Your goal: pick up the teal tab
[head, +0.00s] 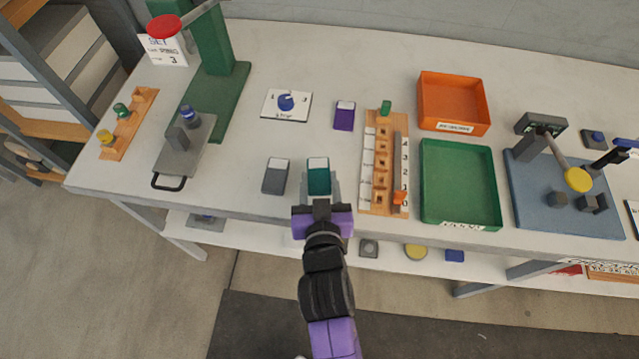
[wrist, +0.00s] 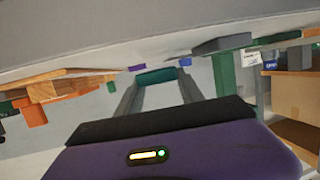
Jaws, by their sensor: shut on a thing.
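The teal tab (head: 318,181) has a white top end and is near the front edge of the table in the head view. My gripper (head: 319,190) reaches in from the front and is shut on it. In the wrist view the teal tab (wrist: 158,76) shows as a teal band between the two grey fingertips (wrist: 160,85). I cannot tell whether the tab touches the table or is held just above it.
A grey tab (head: 275,176) lies close to the left, and a purple tab (head: 344,116) lies further back. A wooden rack (head: 383,160) with numbered slots stands to the right, beside a green tray (head: 460,184) and an orange tray (head: 453,103). A green press (head: 212,90) stands left.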

